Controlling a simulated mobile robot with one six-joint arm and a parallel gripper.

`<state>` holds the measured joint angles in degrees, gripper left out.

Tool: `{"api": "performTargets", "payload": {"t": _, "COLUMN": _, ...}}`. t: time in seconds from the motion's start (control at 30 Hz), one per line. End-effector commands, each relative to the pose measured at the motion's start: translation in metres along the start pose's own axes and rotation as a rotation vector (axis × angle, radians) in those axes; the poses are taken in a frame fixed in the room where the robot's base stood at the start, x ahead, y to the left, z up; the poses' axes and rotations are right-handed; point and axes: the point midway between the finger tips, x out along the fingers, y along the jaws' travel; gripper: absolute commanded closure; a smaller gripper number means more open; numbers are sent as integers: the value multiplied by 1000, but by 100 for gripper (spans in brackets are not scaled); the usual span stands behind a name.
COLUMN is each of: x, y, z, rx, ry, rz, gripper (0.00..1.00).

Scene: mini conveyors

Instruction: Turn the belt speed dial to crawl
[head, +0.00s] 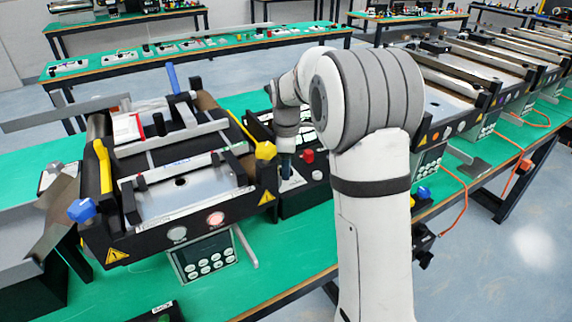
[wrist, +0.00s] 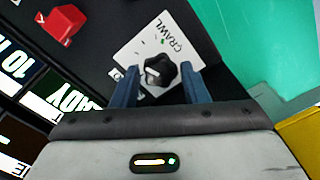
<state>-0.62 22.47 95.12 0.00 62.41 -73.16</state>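The belt speed dial (wrist: 158,72) is a dark lobed knob with a white pointer line, on a white plate (wrist: 140,42) marked CRAWL at its upper right. In the wrist view my gripper (wrist: 158,78) is open, with its two blue fingers on either side of the dial. Gaps show between the fingers and the knob, and I cannot tell whether either touches it. Other markings on the plate are partly hidden. In the head view my gripper (head: 286,168) points down at the control box (head: 305,197) beside the conveyor, and the dial itself is hidden.
The mini conveyor (head: 165,215), with yellow and blue knobs, stands left of my arm on the green table (head: 230,290). More conveyors (head: 480,75) line the right.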

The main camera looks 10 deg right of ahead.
Motion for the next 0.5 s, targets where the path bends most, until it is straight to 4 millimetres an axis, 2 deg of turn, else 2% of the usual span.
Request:
{"api": "performTargets", "payload": {"t": 0.03, "x": 0, "y": 0, "z": 0, "rx": 0, "ry": 0, "rz": 0, "gripper": 64}}
{"api": "performTargets", "payload": {"t": 0.37, "x": 0, "y": 0, "z": -1, "rx": -1, "ry": 0, "rz": 0, "gripper": 90}}
{"api": "performTargets", "payload": {"t": 0.5, "x": 0, "y": 0, "z": -1, "rx": 3, "ry": 0, "rz": 0, "gripper": 90}}
